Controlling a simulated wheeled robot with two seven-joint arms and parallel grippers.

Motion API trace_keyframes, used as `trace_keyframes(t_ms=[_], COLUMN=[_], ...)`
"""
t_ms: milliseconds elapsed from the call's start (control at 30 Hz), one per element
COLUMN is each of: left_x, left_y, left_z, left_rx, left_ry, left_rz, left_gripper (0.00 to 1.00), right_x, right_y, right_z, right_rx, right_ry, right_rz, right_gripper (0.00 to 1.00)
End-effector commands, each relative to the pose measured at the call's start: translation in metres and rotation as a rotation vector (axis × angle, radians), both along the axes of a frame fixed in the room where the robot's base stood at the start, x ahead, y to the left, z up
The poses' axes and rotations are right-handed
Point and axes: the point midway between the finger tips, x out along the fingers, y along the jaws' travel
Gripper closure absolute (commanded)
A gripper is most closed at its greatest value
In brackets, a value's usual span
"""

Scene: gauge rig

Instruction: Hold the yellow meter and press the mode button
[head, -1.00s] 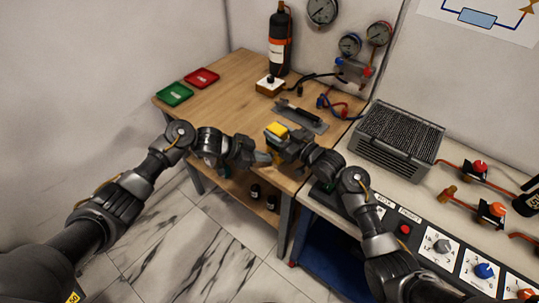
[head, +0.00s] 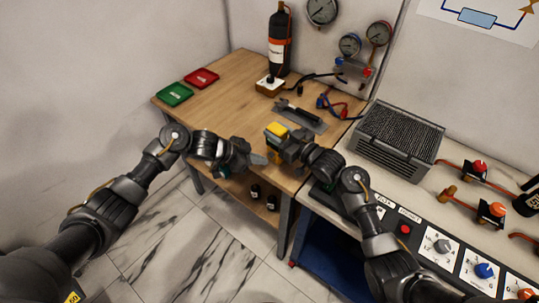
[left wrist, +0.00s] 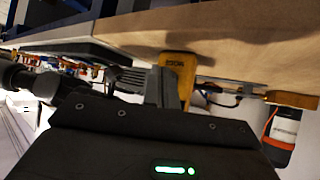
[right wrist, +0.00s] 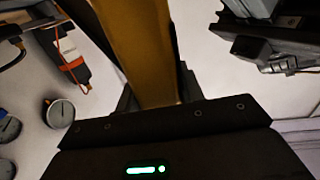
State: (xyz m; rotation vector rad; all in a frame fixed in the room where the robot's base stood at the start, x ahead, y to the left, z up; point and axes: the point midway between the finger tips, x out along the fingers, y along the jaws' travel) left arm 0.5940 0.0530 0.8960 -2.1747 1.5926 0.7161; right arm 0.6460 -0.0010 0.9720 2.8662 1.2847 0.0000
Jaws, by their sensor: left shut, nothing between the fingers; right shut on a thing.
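The yellow meter (head: 276,129) is held above the front part of the wooden table by my right gripper (head: 279,140), whose fingers are shut on it. In the right wrist view the meter (right wrist: 140,45) rises between the two fingers. My left gripper (head: 264,159) is shut and empty, just left of and below the meter in the head view. In the left wrist view the meter (left wrist: 180,70) stands beyond the left fingertips, with a small dark label on its face. The mode button cannot be made out. The left gripper also shows in the right wrist view (right wrist: 255,25), apart from the meter.
The wooden table (head: 215,105) holds green (head: 174,94) and red (head: 202,78) trays, a black bottle (head: 280,45) and a dark flat tool holder (head: 300,116). Gauges (head: 350,44) hang behind. A grey vented box (head: 397,140) and a knob panel stand at right.

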Motion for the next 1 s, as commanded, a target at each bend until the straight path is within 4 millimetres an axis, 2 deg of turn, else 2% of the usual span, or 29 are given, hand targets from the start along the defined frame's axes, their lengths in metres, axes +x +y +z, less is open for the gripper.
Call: trace_keyframes(t_ms=[167, 633, 1000], left_x=[-0.003, -0.034, -0.037], left_y=[0.002, 0.031, 0.033], left_z=[0.0, 0.0, 0.0], left_rx=[0.0, 0.0, 0.0], left_ry=[0.0, 0.0, 0.0], left_rz=[0.0, 0.0, 0.0], left_gripper=[1.0, 1.0, 1.0], right_x=[0.0, 0.0, 0.0], right_y=[0.0, 0.0, 0.0], right_z=[0.0, 0.0, 0.0], right_rx=[-0.001, -0.001, 0.0], right_ry=[0.001, 0.001, 0.0], right_rz=[0.0, 0.0, 0.0], right_gripper=[0.91, 0.91, 0.91])
